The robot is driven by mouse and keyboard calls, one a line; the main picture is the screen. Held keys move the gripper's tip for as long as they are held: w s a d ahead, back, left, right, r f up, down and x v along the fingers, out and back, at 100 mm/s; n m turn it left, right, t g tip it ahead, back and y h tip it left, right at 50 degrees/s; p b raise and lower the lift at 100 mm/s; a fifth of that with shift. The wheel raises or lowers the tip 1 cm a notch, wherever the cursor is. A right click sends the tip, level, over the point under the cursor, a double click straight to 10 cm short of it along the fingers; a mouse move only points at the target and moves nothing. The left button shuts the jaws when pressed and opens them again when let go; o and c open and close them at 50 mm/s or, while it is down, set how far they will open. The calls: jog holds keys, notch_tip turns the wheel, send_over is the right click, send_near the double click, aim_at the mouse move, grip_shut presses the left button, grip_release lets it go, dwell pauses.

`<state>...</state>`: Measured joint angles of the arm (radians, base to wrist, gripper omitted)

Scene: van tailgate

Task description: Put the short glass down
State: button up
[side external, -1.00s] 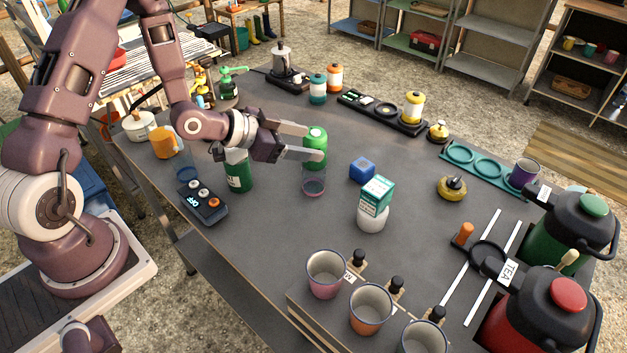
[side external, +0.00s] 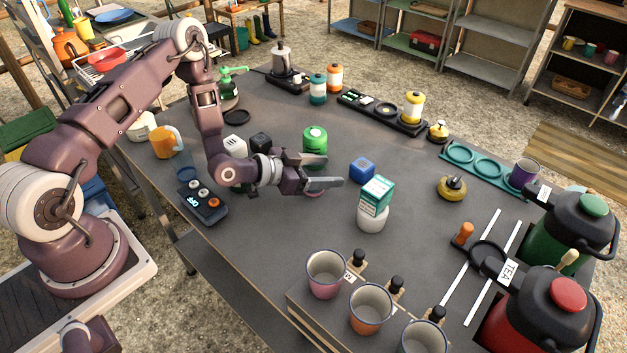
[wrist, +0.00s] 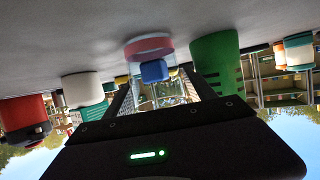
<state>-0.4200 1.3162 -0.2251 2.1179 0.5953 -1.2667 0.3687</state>
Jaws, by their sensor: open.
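The short glass is clear with a pink band at its base (side external: 313,193). It stands upright on the dark table, mostly hidden behind my gripper in the side view. My gripper (side external: 328,178) is low over the table with its fingers spread at the glass. In the wrist view, which is upside down, the glass (wrist: 150,46) shows between the two open fingers (wrist: 165,92). I cannot tell whether either finger touches it.
A green container (side external: 315,140) stands just behind the glass. A blue cube (side external: 362,169) and a teal-and-white box (side external: 376,194) on a white round container (side external: 371,219) are to the right. A control box (side external: 203,202) lies to the left. Bare table lies in front.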

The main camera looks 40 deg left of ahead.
jog(key=c, duration=1.3)
jog(key=shift+r, duration=0.1)
